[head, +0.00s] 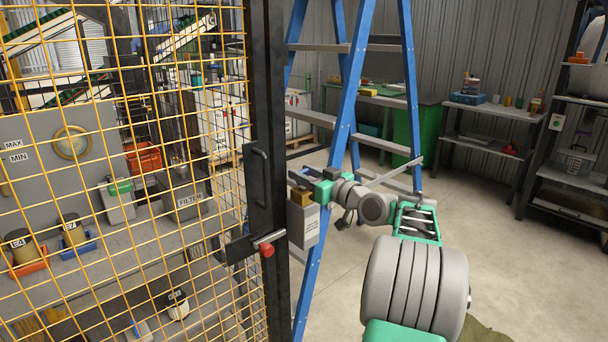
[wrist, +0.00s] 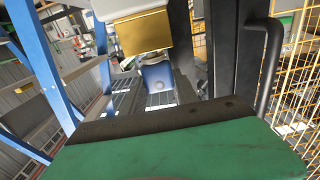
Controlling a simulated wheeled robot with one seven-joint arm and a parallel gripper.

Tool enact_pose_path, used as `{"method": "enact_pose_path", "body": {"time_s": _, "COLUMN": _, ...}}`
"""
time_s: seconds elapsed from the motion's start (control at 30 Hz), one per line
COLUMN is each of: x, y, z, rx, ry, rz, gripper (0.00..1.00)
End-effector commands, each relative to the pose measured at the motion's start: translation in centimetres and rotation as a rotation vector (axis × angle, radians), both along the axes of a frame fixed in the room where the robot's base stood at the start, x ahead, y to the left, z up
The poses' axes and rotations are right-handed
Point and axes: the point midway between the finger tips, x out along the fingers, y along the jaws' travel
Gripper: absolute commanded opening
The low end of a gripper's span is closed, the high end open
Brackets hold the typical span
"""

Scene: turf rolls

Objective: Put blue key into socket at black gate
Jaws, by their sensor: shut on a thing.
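The black gate's upright post (head: 268,120) stands at the centre of the head view, with a dark pull handle (head: 260,165). A pale grey box (head: 304,228) with a brass-coloured block (head: 300,197) on it sits beside the post, apparently the socket. The brass block also shows close up in the wrist view (wrist: 142,33). My gripper (head: 312,187), with green jaws, is right at this block. In the wrist view, the blue key (wrist: 158,76) shows between the green jaw (wrist: 180,150) and the brass block. My gripper is shut on it. I cannot tell whether its tip is inside the socket.
A blue stepladder (head: 350,110) stands close behind my gripper. A red-knobbed latch (head: 266,250) sticks out below on the gate. Yellow mesh (head: 110,100) fills the left. Shelves (head: 575,180) stand at the right; the floor (head: 500,250) between is mostly open.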

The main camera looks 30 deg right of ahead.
Motion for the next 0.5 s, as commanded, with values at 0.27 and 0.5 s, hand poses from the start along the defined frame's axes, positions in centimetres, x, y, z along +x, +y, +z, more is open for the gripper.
{"method": "enact_pose_path", "body": {"time_s": 0.27, "x": 0.00, "y": 0.00, "z": -0.79, "rx": 0.000, "ry": 0.000, "rz": 0.000, "gripper": 0.00}}
{"method": "enact_pose_path", "body": {"time_s": 0.5, "x": 0.00, "y": 0.00, "z": -1.14, "rx": 0.000, "ry": 0.000, "rz": 0.000, "gripper": 0.00}}
